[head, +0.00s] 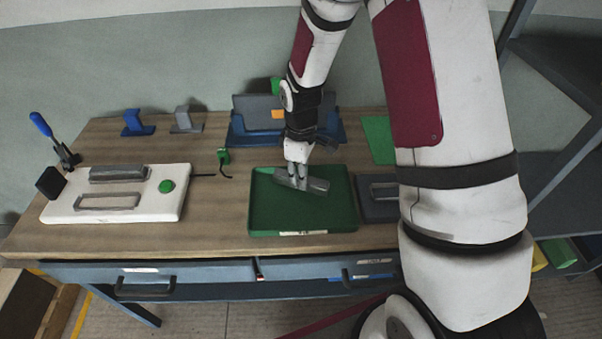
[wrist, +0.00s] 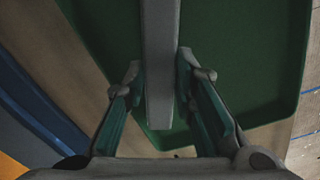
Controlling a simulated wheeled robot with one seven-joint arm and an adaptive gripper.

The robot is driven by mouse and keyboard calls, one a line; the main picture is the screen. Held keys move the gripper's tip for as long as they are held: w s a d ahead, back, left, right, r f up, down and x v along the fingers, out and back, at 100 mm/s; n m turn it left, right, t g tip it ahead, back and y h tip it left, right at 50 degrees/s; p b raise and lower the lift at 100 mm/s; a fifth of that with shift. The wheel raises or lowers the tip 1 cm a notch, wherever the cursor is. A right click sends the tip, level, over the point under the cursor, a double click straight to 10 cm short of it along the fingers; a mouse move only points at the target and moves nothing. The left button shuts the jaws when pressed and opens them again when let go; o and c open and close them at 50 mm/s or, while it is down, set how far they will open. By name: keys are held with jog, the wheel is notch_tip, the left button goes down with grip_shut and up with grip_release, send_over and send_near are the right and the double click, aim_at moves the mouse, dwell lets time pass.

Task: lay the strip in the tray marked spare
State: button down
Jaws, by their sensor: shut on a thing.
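The strip (head: 316,185) is a grey, flat bar, held over the green tray (head: 262,214). My gripper (head: 297,172) is shut on the strip near its left end, with its fingers pointing down. In the wrist view the strip (wrist: 160,70) runs up the middle of the frame between both fingertips (wrist: 160,78), with the green tray (wrist: 245,60) below it. The strip is within the tray's outline. I cannot tell whether it touches the tray floor. A small pale label (head: 303,233) is on the tray's front edge; its writing is too small to read.
A white board (head: 70,208) with grey parts and a green button (head: 166,186) lies at left. A toggle clamp with a blue handle (head: 41,125) stands behind it. A blue stand (head: 238,132) is behind the tray. A dark tray (head: 377,212) lies at right, partly hidden by my arm.

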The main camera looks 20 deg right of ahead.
jog(key=shift+f, duration=0.2)
jog(key=c, duration=1.3)
grip_release()
notch_tip(320, 180, up, 12)
jog(key=r+b, duration=0.1)
jog(key=s+r+m+t, duration=0.35)
jog(key=s+r, duration=0.55)
jog(key=r, duration=0.3)
jog(key=shift+s+a+r+m+t, duration=0.1)
jog(key=shift+s+r+m+t, duration=0.2)
jog(key=shift+s+r+m, duration=1.25)
jog(key=shift+s+a+r+m+t, duration=0.1)
jog(key=shift+s+m+t, duration=0.3)
jog(key=shift+s, duration=2.3)
jog(key=shift+s+r+m+t, duration=0.15)
jog(key=shift+s+r+m, duration=0.9)
jog(key=shift+s, duration=1.05)
jog(key=shift+f, duration=0.2)
